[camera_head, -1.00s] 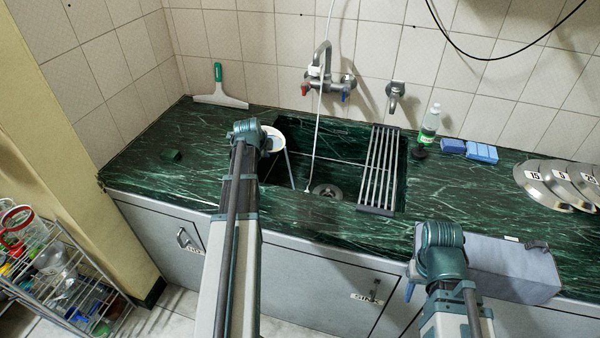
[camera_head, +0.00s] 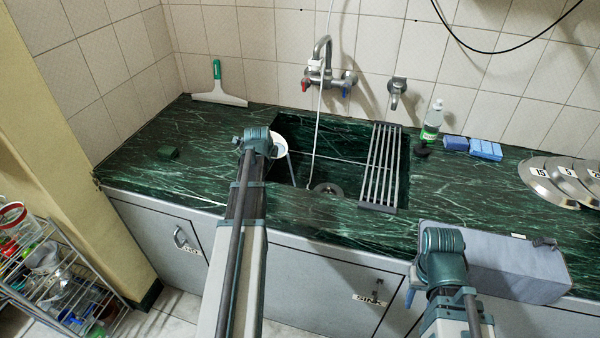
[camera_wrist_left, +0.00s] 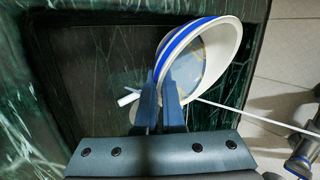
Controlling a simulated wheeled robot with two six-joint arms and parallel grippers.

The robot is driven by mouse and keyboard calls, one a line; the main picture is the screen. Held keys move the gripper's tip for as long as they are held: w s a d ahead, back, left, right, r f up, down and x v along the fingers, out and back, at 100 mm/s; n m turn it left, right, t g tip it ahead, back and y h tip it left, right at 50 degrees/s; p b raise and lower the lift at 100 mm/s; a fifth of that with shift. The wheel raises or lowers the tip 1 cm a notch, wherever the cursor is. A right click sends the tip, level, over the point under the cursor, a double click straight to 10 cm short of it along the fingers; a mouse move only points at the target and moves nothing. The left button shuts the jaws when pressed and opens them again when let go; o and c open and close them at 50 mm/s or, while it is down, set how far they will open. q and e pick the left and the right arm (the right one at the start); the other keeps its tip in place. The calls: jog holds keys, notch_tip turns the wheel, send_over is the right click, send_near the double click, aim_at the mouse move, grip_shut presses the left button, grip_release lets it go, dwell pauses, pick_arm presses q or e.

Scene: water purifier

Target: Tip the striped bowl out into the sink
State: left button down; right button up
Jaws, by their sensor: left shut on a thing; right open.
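The striped bowl (camera_head: 279,146) is white and shows partly behind my left wrist, over the left end of the sink. In the left wrist view the bowl (camera_wrist_left: 226,35) has a blue stripe and is strongly tilted, its opening facing right. My left gripper (camera_wrist_left: 166,92) is shut on its rim. I cannot tell whether anything is in the bowl. The dark green sink (camera_head: 402,165) has a round drain (camera_head: 328,189) near its front. My right gripper (camera_head: 412,288) is open and empty, low at the counter's front edge; its fingers are mostly hidden.
A metal rack (camera_head: 379,165) lies across the sink's right part. The faucet (camera_head: 322,75) and a thin white hose hang above the sink. A bottle (camera_head: 432,120), blue sponges (camera_head: 486,149), metal lids (camera_head: 548,180) and a grey box (camera_head: 510,268) stand to the right. The left counter is mostly clear.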

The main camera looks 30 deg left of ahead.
pick_arm(q)
jog(key=f+b, duration=0.1)
jog(key=d+f+y+b, duration=0.1)
jog(key=f+b, duration=0.1)
jog(key=shift+w+f, duration=0.1)
dwell(0.5)
jog(key=shift+w+d+r+m+y+b, duration=0.1)
jog(key=shift+d+r+m+y+b, duration=0.1)
jog(key=shift+d+y, duration=0.15)
jog(key=shift+w+d+r+m+y+b, duration=0.1)
jog(key=shift+d+m+y, duration=0.15)
jog(key=shift+d, duration=0.15)
dwell(0.4)
jog(key=shift+d+r+m+y+b, duration=0.3)
jog(key=shift+d+y, duration=0.1)
jog(key=shift+y, duration=0.3)
dwell(0.7)
jog(key=shift+d+r+m+y+b, duration=0.25)
jog(key=shift+y+b, duration=0.3)
jog(key=shift+y, duration=0.15)
dwell(0.6)
jog(key=shift+r, duration=0.2)
